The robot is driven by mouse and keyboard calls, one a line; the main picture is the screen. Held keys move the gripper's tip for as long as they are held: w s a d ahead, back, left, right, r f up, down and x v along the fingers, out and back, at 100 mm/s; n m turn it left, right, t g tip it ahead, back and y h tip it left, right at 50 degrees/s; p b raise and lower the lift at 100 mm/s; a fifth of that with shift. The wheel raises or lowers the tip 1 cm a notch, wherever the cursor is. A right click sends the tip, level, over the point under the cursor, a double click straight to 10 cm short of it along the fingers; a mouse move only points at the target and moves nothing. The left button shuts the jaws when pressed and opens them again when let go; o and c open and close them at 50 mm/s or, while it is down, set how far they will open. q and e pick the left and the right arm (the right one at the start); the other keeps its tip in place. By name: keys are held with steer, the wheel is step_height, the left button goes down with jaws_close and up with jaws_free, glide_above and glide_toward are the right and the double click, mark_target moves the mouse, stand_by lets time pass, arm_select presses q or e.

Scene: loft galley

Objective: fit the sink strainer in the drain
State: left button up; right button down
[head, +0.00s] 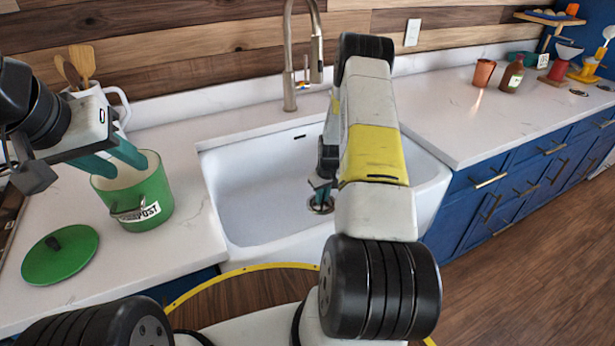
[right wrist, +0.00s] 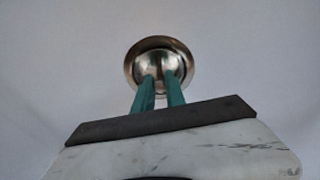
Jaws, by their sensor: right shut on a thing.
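The white sink (head: 260,200) has a round metal drain (head: 328,209) in its floor. My right gripper (head: 320,190) reaches down into the sink, just over the drain. In the right wrist view its two teal fingers (right wrist: 158,82) are close together, shut on the shiny metal strainer (right wrist: 157,60). The strainer lines up with the drain's darker round rim (right wrist: 132,62); I cannot tell whether it is fully seated. My left gripper (head: 128,168) is open and empty, its fingers apart beside and above the green pot.
The green compost pot (head: 150,198) and its green lid (head: 60,256) are on the left counter, near a white utensil jug (head: 105,98). The faucet (head: 289,60) rises behind the sink. Cups and a bottle (head: 512,74) stand on the right counter.

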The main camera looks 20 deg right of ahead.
steer(key=c, duration=1.3)
jaws_free()
steer(key=shift+r, duration=0.1)
steer(key=s+a+r+t, duration=0.1)
steer(key=s+a+r, duration=0.2)
steer(key=r, duration=0.9)
steer(key=s+a+r+t, duration=0.1)
steer(key=s+a+r, duration=0.2)
steer(key=r, duration=1)
steer(key=s+a+r, duration=0.3)
steer(key=r, duration=0.9)
steer(key=s+a+r, duration=0.2)
steer(key=s+r, duration=0.1)
steer(key=s, duration=0.4)
steer(key=s+a+r+m+t+y, duration=0.1)
steer(key=s+a+r, duration=0.2)
steer(key=s, duration=0.4)
steer(key=s+a+r+t, duration=0.1)
steer(key=s+a+r, duration=0.1)
steer(key=s+r, duration=0.2)
steer(key=s, duration=0.3)
steer(key=shift+a+r+m+y, duration=0.15)
steer(key=shift+m+y, duration=0.15)
steer(key=shift+y, duration=0.1)
